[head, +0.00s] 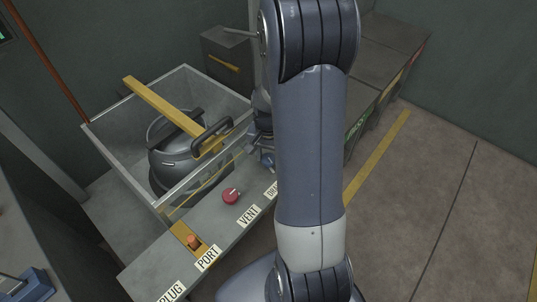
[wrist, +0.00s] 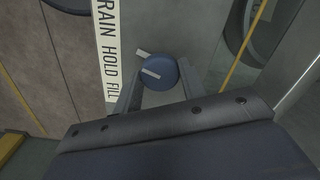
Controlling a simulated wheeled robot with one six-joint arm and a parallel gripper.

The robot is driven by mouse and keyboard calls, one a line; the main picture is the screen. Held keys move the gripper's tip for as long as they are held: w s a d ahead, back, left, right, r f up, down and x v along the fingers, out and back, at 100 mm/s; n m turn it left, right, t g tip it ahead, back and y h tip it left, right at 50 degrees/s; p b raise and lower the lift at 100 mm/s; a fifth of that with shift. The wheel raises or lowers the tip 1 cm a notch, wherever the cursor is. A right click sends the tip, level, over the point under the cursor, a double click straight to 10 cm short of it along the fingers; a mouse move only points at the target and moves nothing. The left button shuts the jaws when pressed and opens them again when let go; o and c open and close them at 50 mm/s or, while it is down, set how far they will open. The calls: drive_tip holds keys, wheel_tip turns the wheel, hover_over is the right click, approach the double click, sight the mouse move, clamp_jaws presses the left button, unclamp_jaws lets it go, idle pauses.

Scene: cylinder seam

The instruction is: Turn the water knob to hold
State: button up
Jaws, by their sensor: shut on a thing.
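The water knob (wrist: 163,73) is round and blue, with a white pointer line on its face, in the upper middle of the wrist view. A strip label (wrist: 107,50) left of it reads DRAIN, cut off at the top, then HOLD and FILL. A short white mark (wrist: 143,53) sits at the knob's upper left edge. The pointer line faces left, tilted, and lies below that mark. My gripper (wrist: 157,92) is shut on the knob, one finger at each side. In the head view my arm hides most of the knob's area.
Along the front ledge are a red knob (head: 231,196) by the VENT label (head: 248,216) and an orange plug (head: 193,241) by PORT. The floor at right is clear.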

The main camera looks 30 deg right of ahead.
sight(268, 158)
drive_tip(key=shift+n, duration=1.9)
drive_tip(key=o, duration=1)
drive_tip(key=shift+c, duration=0.2)
wheel_tip(268, 158, up, 11)
drive_tip(key=p, duration=0.1)
drive_tip(key=shift+f, duration=0.15)
